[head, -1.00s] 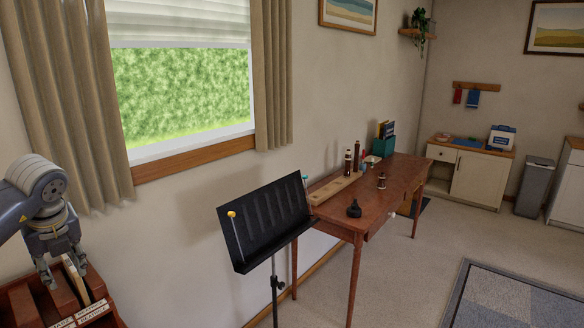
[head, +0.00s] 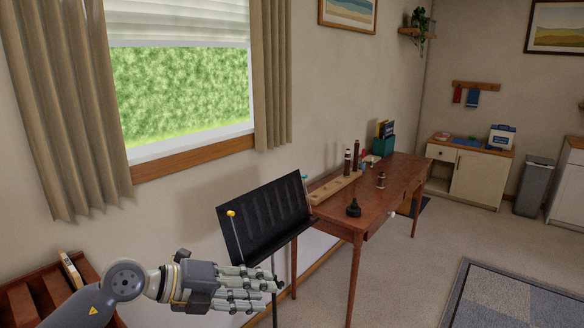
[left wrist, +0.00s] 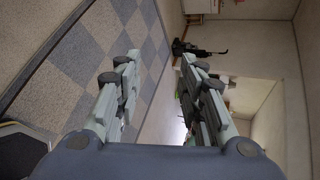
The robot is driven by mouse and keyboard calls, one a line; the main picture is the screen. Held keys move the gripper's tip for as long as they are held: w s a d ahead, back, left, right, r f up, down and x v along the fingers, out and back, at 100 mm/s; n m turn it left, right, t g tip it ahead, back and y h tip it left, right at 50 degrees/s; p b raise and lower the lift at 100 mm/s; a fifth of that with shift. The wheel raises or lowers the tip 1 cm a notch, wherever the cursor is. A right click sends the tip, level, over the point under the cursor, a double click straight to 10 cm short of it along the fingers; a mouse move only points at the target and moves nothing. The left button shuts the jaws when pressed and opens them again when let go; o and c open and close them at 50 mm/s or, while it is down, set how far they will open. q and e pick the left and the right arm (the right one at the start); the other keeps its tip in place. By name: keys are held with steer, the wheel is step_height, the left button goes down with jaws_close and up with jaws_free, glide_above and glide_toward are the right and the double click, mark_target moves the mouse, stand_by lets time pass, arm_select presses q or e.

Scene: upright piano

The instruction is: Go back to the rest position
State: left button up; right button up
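My left gripper (head: 272,283) reaches in from the lower left of the head view, in front of the black music stand (head: 262,220). Its fingers point right. In the left wrist view, the left gripper (left wrist: 153,75) has its two fingers well apart with nothing between them. My right gripper is in neither view.
A wooden rack (head: 28,300) with a pale upright piece (head: 71,270) stands at the lower left, partly hidden by my arm. A checkered rug (head: 510,300) lies on open floor at right.

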arm_select(q)
steer(key=s+d+r+n+t+h, duration=0.3)
steer(key=d+r+t+h, duration=0.15)
steer(key=r, duration=0.35)
steer(key=w+a+r+n+t+y, duration=0.25)
steer(key=a+n+t, duration=0.25)
steer(key=n+t, duration=0.5)
steer(key=s+a+f+n+g+y, duration=0.2)
steer(key=a+f+n+y, duration=0.5)
steer(key=f+n, duration=0.15)
steer(key=s+a+f+n+g+y, duration=0.1)
steer(key=s+a+f+n+y, duration=0.1)
steer(key=a+f+n+y, duration=0.55)
steer(key=s+d+f+n+g, duration=0.2)
steer(key=s+f+g, duration=1.1)
steer(key=s+f, duration=1.05)
steer(key=s+f+g, duration=0.1)
steer(key=s+f, duration=0.1)
steer(key=f, duration=1)
steer(key=s+f+g, duration=0.1)
steer(key=s+f, duration=0.1)
steer(key=f, duration=1)
steer(key=s+a+f, duration=0.3)
steer(key=s+f, duration=1.3)
steer(key=shift+s+a+g, duration=0.15)
steer(key=shift+g, duration=0.2)
